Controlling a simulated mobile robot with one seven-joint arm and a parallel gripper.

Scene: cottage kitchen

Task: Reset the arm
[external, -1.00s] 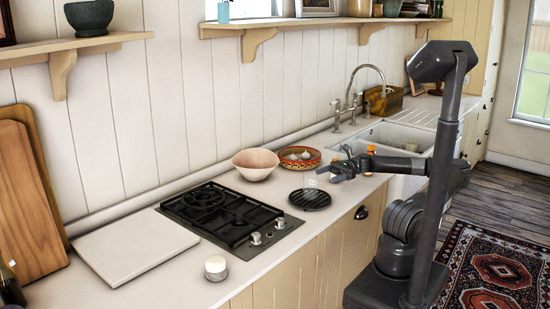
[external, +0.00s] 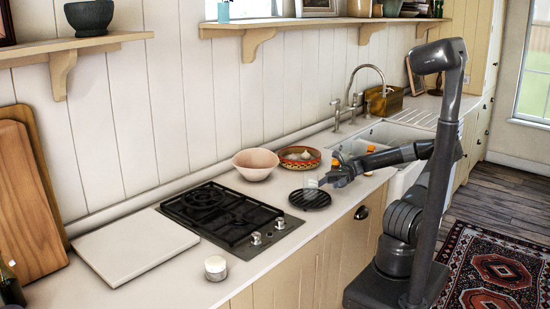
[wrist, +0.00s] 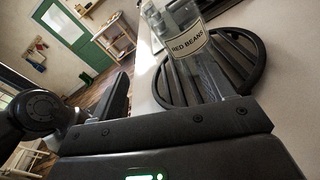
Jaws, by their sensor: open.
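My gripper (external: 328,180) is over the counter at the black round trivet (external: 311,199), with my arm sloping down to it from the right. A small clear glass jar (external: 310,184) stands on the trivet close to the fingertips. In the wrist view my gripper (wrist: 158,75) has its fingers spread wide. The jar (wrist: 188,42), labelled "RED BEANS", shows just past the right finger, which covers its lower part. I cannot tell whether the finger touches it. The slatted trivet (wrist: 250,55) lies behind that finger.
A pink bowl (external: 256,164) and a red patterned bowl (external: 300,157) with pale contents stand behind the trivet. The gas hob (external: 222,213) is to the left, with a lidded white jar (external: 215,268) in front. The sink (external: 383,139) and tap (external: 355,95) are to the right.

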